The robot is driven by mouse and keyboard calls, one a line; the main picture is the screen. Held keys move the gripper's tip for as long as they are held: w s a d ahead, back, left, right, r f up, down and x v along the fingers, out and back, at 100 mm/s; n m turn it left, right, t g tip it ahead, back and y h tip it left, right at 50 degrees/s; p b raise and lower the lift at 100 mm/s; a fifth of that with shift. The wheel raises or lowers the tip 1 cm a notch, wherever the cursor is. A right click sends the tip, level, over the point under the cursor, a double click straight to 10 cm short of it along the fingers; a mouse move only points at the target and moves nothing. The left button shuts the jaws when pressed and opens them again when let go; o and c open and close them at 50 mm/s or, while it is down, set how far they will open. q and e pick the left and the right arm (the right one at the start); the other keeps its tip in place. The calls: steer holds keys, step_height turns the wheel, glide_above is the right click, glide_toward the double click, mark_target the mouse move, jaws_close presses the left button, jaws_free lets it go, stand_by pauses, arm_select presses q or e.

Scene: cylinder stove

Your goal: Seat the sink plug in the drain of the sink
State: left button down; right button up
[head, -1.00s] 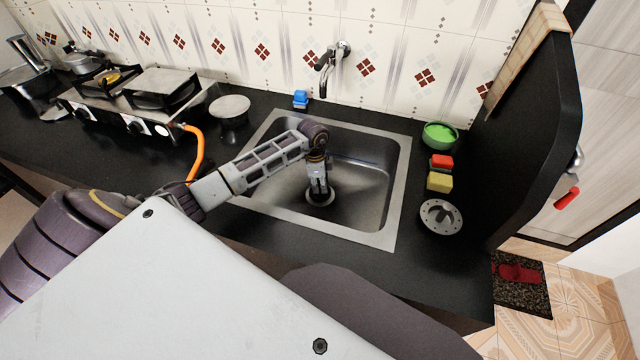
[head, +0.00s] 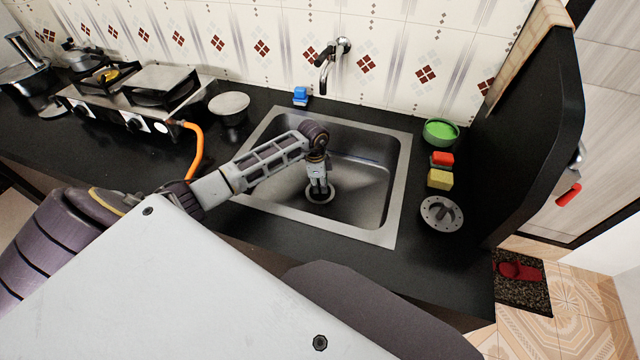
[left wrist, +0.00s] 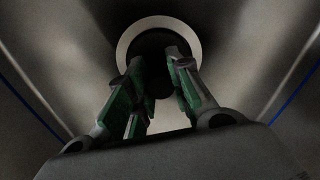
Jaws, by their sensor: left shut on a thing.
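The steel sink (head: 372,192) is set in the black counter. Its drain (head: 330,199) shows as a pale ring on the basin floor, and the ring also shows in the left wrist view (left wrist: 125,45). My left gripper (head: 320,195) points straight down at the drain, its fingertips over the ring. It is shut on the sink plug (left wrist: 158,42), which shows only as a dark round shape between the fingertips (left wrist: 160,58), inside the ring's outline. The fingers hide much of the plug. I cannot tell whether it sits fully down. My right gripper is not in view.
A yellow sponge (head: 440,179), a red block (head: 442,159), a green bowl (head: 440,132) and a round grey strainer-like disc (head: 429,207) are right of the sink. The faucet (head: 326,68) is behind it. A stove (head: 135,115) with an orange hose (head: 195,150) is left.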

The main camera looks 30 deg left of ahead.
arm_select(q)
steer(key=shift+f, duration=0.5)
steer(key=c, duration=1.2)
jaws_free()
steer(key=shift+r, duration=0.1)
step_height(320, 180, up, 12)
steer(key=a, duration=0.1)
steer(key=shift+s, duration=0.25)
stand_by(0.4)
step_height(320, 180, up, 9)
steer(key=p, duration=0.8)
steer(key=shift+p, duration=0.4)
steer(key=shift+r+p, duration=0.4)
steer(key=shift+p, duration=0.1)
